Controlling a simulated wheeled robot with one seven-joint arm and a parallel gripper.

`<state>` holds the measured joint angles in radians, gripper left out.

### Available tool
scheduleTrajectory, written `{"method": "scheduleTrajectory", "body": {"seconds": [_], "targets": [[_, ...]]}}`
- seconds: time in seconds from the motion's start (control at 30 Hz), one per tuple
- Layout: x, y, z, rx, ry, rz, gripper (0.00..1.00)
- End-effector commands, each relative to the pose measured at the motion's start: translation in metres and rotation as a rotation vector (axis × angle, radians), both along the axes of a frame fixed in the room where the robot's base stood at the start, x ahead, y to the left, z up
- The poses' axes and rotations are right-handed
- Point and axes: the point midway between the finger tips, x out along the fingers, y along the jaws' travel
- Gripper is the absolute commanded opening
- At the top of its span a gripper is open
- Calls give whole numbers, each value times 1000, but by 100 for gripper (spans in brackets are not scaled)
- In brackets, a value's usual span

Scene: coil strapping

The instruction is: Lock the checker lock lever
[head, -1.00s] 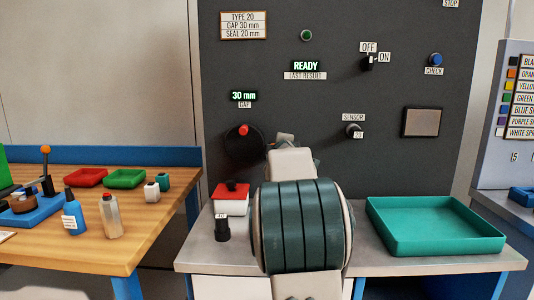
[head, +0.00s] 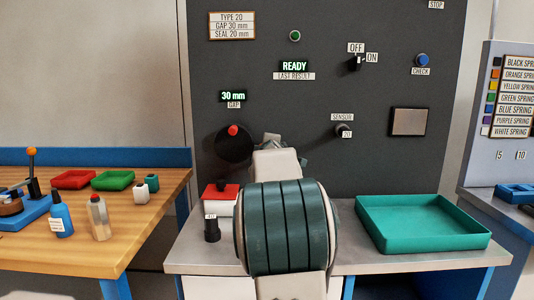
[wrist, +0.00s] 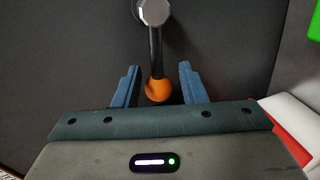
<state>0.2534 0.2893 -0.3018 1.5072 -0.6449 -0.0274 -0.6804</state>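In the wrist view a lever with a black rod and an orange ball knob (wrist: 158,90) hangs from a round silver pivot (wrist: 153,12) on a dark surface. I take it for the checker lock lever. My gripper (wrist: 158,67) is open, with one blue finger on each side of the rod and knob. Gaps show between the knob and both fingers. In the head view my arm hides the gripper and this lever.
A dark checker panel (head: 290,95) stands behind a grey bench. On the bench are a red-topped white box (head: 221,205), a dark labelled cylinder (head: 211,230) and a green tray (head: 425,240). A wooden table (head: 120,235) with bottles and small trays stands at left.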

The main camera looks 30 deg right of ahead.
Motion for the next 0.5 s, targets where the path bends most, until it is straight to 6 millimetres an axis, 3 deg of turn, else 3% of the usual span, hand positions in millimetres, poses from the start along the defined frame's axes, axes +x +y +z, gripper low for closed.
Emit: {"method": "scheduleTrajectory", "body": {"seconds": [0.5], "targets": [[-67,43,12,0,-5,6,38]]}}
